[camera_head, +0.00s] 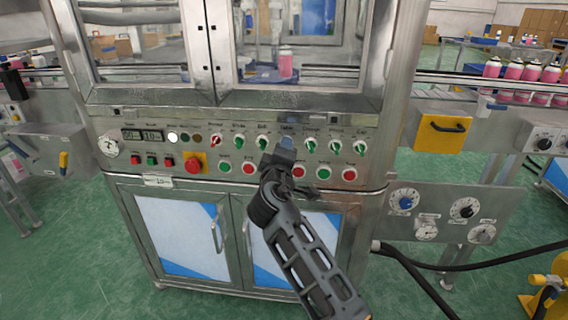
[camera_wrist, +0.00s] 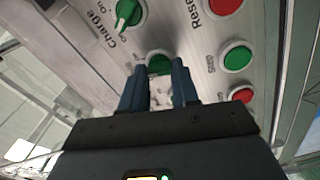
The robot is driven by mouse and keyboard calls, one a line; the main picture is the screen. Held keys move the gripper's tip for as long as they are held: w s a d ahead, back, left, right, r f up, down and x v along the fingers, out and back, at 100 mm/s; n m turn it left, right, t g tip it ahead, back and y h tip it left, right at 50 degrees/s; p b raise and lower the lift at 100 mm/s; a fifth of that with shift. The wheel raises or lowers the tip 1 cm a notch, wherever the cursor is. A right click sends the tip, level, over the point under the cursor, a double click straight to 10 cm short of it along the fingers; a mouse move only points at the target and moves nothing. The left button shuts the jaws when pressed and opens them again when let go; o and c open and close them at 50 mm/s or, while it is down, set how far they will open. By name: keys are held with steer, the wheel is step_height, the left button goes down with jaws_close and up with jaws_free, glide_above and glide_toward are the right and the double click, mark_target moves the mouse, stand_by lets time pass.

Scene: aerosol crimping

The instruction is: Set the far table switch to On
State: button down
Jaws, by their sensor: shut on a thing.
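The table switch is a green knob in the upper row of the machine's control panel (camera_head: 128,122). In the wrist view the green table switch knob (camera_wrist: 159,62) sits between my blue-grey fingertips. My gripper (camera_head: 286,146) reaches up to the panel and hides this knob in the head view; a label reading roughly "Table" shows just above it. In the wrist view my gripper (camera_wrist: 158,74) is shut on the knob. The fingers cover part of it, so I cannot tell which way its pointer is set.
A green Charge knob (camera_wrist: 128,13) is close beside my fingers. Green (camera_wrist: 237,57) and red (camera_wrist: 243,95) push buttons lie near them. A red emergency stop (camera_head: 193,163) is further left. Steel cabinet doors with handles (camera_head: 217,232) are below. Pink cans (camera_head: 530,72) stand at right.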

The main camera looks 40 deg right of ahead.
steer(key=shift+f+m+b, duration=0.15)
steer(key=shift+m+b, duration=1.05)
steer(key=c, duration=0.8)
jaws_free()
steer(key=shift+c, duration=0.2)
steer(key=v, duration=0.7)
steer(key=shift+s+a, duration=0.25)
steer(key=shift+a, duration=0.05)
